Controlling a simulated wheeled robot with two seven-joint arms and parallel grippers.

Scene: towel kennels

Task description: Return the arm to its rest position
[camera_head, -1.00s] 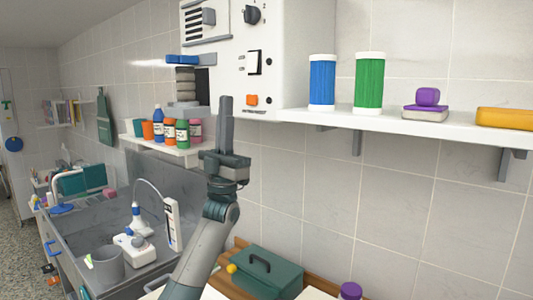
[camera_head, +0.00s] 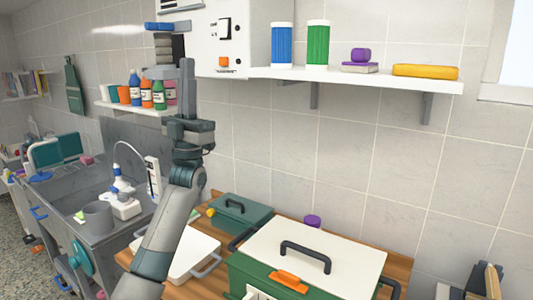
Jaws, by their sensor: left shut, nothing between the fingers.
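My left gripper (camera_head: 187,90) is raised upright in front of the tiled wall, pointing up, left of the white wall box. Its fingers are together and nothing is between them. My left arm (camera_head: 168,235) rises from the bottom of the view, over the left end of the wooden table. My right gripper is not in view.
A wooden table (camera_head: 330,236) holds a green case with a white lid (camera_head: 330,245), a smaller green box (camera_head: 240,211) and a white tray (camera_head: 200,247). A white wall box (camera_head: 215,45) and shelf (camera_head: 380,79) are near the gripper. A sink counter (camera_head: 95,225) lies left.

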